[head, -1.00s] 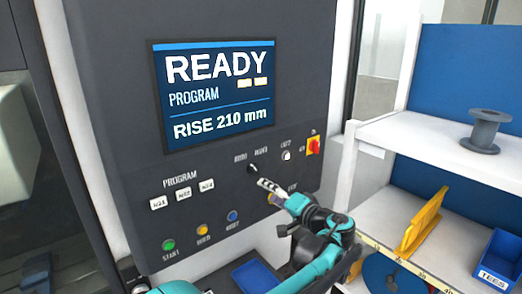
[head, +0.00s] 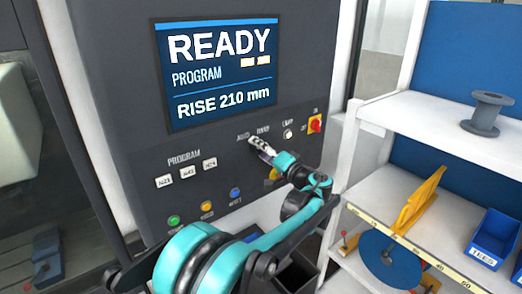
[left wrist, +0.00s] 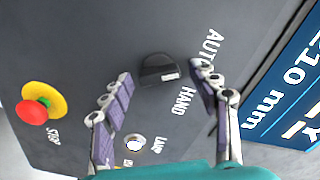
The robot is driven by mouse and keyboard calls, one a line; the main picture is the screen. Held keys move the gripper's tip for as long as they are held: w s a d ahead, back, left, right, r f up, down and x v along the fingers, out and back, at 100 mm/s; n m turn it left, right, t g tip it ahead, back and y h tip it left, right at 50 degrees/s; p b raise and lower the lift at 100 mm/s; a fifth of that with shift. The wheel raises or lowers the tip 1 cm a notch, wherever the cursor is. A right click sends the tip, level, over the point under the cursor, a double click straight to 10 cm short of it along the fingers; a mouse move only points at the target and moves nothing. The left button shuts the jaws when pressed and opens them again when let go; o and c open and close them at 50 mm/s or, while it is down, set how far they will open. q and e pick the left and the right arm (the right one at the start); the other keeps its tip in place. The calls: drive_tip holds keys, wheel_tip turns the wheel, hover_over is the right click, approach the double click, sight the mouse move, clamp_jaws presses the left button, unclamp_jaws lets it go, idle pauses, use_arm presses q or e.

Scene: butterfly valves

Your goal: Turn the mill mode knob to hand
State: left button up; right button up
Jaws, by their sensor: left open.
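The mill mode knob (left wrist: 160,70) is a black rotary knob with a white mark, in the left wrist view. Its mark points to the right of that view, between the printed AUTO (left wrist: 210,47) and HAND (left wrist: 184,103) labels. My left gripper (left wrist: 160,73) is open, with one finger on each side of the knob. I see gaps between the fingers and the knob; how far the tips stand from the panel is hard to tell. In the head view my left gripper (head: 258,145) covers most of the knob. My right gripper is not in view.
A red stop button (left wrist: 33,112) on a yellow collar and a white lamp button (left wrist: 134,143) are nearby on the panel. A red-and-yellow switch (head: 315,123) sits at the panel's right. A shelf (head: 425,125) with a spool (head: 486,113) and blue bin (head: 492,240) stands right.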

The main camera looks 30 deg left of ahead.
use_arm(q)
drive_tip(key=c, duration=1.1)
drive_tip(key=shift+c, duration=0.3)
drive_tip(key=shift+f+m, duration=0.1)
drive_tip(key=shift+m, duration=0.2)
drive_tip(key=m+b, duration=0.1)
drive_tip(key=m, duration=0.3)
drive_tip(key=shift+f+m+b, duration=0.1)
drive_tip(key=shift+m+b, duration=0.25)
drive_tip(key=shift+m, duration=0.05)
drive_tip(key=m, duration=0.3)
drive_tip(key=shift+f+b, duration=0.1)
drive_tip(key=shift+b, duration=0.3)
drive_tip(key=shift+m, duration=1.7)
drive_tip(key=o, duration=1.2)
drive_tip(key=shift+c, duration=0.2)
